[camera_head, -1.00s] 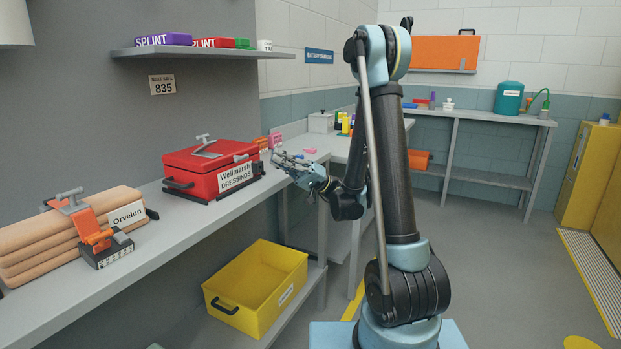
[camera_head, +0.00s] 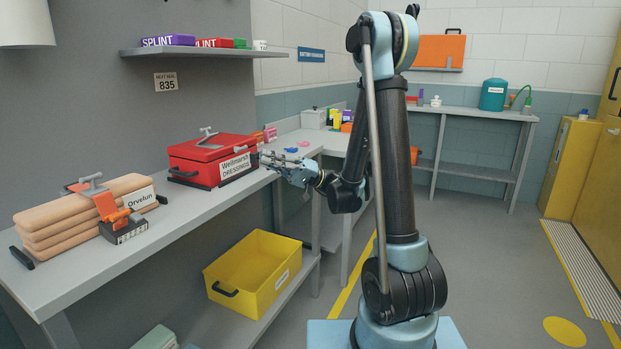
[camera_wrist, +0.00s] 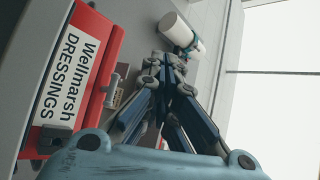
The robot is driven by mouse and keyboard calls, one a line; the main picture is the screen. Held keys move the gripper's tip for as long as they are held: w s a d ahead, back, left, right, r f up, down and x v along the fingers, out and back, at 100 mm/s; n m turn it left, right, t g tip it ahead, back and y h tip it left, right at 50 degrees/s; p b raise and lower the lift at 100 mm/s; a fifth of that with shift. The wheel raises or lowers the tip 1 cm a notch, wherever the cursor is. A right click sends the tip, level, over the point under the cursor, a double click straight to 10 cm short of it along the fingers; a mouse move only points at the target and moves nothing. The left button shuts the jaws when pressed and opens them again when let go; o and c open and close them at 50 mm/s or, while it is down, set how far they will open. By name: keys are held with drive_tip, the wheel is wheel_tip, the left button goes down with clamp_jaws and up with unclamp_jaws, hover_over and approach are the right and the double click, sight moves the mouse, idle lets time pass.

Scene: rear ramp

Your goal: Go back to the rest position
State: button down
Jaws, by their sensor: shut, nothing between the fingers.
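My gripper (camera_head: 268,160) is shut and empty, held at the front edge of the bench, just right of the red dressings case. It also shows in the wrist view (camera_wrist: 170,62), its fingers together at the middle. My arm is folded, with its upper link upright and the forearm reaching left to the bench. The red case (camera_head: 205,153), labelled Wellmarsh DRESSINGS, is closed and sits on the grey bench (camera_head: 165,222). In the wrist view the red case (camera_wrist: 98,62) is left of the fingers.
A yellow crate (camera_head: 255,275) stands on the lower shelf. A wall shelf (camera_head: 205,52) hangs above the bench. The floor (camera_head: 480,260) to the right is clear.

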drive_tip(key=s+d+f+m+t+h, duration=0.4)
drive_tip(key=d+f+h, duration=0.1)
drive_tip(key=f+h, duration=0.15)
drive_tip(key=s+d+f+m+t+h, duration=0.3)
drive_tip(key=s+d+f+t+h, duration=0.15)
drive_tip(key=f, duration=0.25)
drive_tip(key=s+d+f+m+h, duration=0.1)
drive_tip(key=s+d+f+h, duration=0.1)
drive_tip(key=d, duration=0.5)
drive_tip(key=s+d+f+m+t+h, duration=0.1)
drive_tip(key=s+d+f+h, duration=0.1)
drive_tip(key=d+h, duration=0.3)
drive_tip(key=s+d+f+m+t+h, duration=0.1)
drive_tip(key=s+d+f+h, duration=0.2)
drive_tip(key=d, duration=0.6)
drive_tip(key=shift+d+f+h, duration=0.2)
drive_tip(key=shift+f+h, duration=0.2)
drive_tip(key=shift+f, duration=0.3)
